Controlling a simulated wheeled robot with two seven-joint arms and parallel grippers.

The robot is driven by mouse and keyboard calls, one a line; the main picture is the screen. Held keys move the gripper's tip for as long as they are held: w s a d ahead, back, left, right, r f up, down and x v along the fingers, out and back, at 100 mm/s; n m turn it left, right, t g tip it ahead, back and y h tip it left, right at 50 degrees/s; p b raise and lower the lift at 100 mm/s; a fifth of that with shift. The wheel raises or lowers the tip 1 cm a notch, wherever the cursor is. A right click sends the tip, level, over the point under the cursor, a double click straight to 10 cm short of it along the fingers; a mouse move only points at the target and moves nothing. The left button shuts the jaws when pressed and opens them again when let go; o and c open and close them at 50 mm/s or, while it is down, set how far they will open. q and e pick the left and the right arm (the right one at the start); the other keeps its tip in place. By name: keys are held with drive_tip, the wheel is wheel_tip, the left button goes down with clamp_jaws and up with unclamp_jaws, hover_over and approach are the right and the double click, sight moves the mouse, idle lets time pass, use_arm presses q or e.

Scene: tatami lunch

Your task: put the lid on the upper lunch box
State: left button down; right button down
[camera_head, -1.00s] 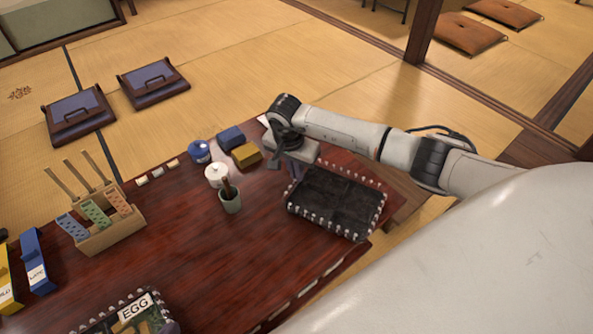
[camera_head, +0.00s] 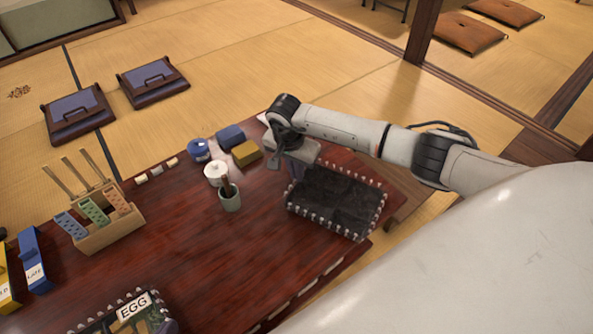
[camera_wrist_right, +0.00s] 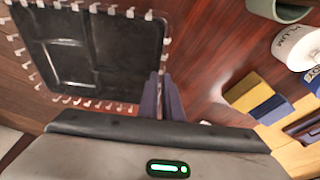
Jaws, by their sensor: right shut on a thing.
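A black, shallow, divided lunch box (camera_head: 335,203) with white tabs around its rim lies at the right end of the dark red table. It looks empty, and its compartments show in the right wrist view (camera_wrist_right: 95,45). My right gripper (camera_head: 293,172) is at the box's upper left corner. In the right wrist view its fingers (camera_wrist_right: 161,88) are close together at the box's rim, shut on its edge. Another lunch box (camera_head: 118,318), with an EGG label, is cut off at the bottom. A purplish-grey tip (camera_head: 168,326) beside it may be my left gripper. I cannot make out a separate lid.
A green cup (camera_head: 230,199), a white jar (camera_head: 215,173), a blue jar (camera_head: 200,150), and blue (camera_head: 230,136) and yellow (camera_head: 246,153) blocks stand left of my right gripper. A wooden rack (camera_head: 103,228) is further left. The table's middle is clear.

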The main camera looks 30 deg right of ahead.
use_arm(q)
drive_tip(key=shift+f, duration=0.15)
use_arm(e)
drive_tip(key=c, duration=1.3)
unclamp_jaws()
